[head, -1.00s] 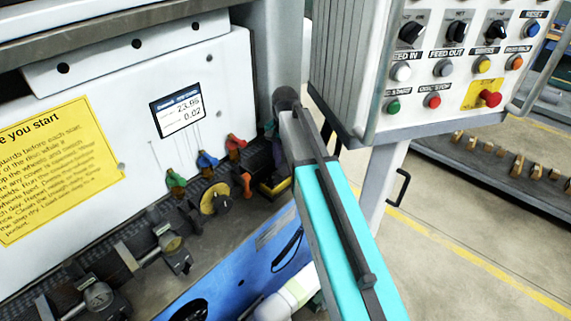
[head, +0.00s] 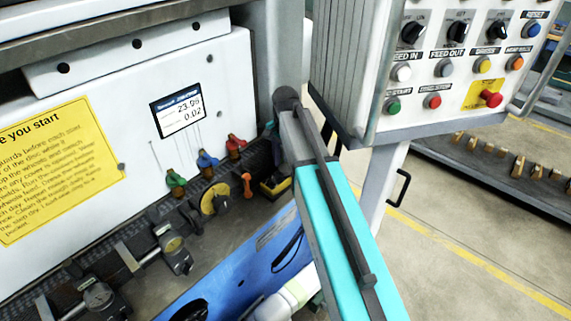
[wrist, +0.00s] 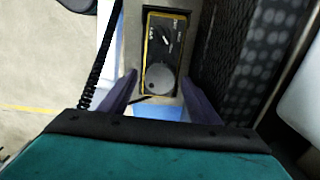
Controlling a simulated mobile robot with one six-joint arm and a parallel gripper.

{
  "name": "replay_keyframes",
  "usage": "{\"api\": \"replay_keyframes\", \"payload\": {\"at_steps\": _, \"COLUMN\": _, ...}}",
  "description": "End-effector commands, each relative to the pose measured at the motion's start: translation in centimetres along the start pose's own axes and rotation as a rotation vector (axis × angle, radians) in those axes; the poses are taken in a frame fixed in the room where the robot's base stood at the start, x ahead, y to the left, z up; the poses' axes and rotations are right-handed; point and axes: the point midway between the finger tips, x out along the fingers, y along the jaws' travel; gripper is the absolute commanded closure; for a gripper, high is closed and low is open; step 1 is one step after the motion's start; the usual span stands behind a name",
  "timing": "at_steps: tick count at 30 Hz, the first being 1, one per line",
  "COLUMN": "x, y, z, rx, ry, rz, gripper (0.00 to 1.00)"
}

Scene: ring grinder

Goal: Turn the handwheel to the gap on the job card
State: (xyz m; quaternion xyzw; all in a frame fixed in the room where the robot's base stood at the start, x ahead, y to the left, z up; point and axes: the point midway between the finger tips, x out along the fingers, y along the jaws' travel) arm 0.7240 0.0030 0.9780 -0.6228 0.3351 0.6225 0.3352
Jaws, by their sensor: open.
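In the wrist view a black box with a yellow edge carries a round grey handwheel (wrist: 160,77) and a small selector knob above it. My gripper (wrist: 158,82) is open, with its two dark purple fingers apart on either side of the handwheel in the picture. Nothing is seen held, and I cannot tell whether a finger touches the box. In the head view the yellow-edged box (head: 275,186) sits at the end of the machine bed, partly behind my arm. I cannot make out a job card.
A yellow notice (head: 55,170) is on the white machine panel. Green, blue and red-tipped nozzles (head: 207,160) and dial gauges (head: 172,245) line the bed. A button panel (head: 450,70) with a red stop button stands at right. A coiled cable (wrist: 101,55) hangs left of the box.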

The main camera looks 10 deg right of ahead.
Motion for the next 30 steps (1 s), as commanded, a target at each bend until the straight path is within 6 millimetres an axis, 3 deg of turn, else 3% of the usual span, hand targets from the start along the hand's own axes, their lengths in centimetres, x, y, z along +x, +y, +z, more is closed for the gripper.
{"api": "replay_keyframes", "payload": {"at_steps": 11, "x": -1.5, "y": -0.1, "z": -0.1, "rx": 0.0, "ry": 0.001, "rz": -0.001, "gripper": 0.43}}
{"api": "replay_keyframes", "payload": {"at_steps": 30, "x": -8.4, "y": -0.1, "z": -0.1, "rx": 0.0, "ry": 0.001, "rz": -0.002, "gripper": 0.43}}
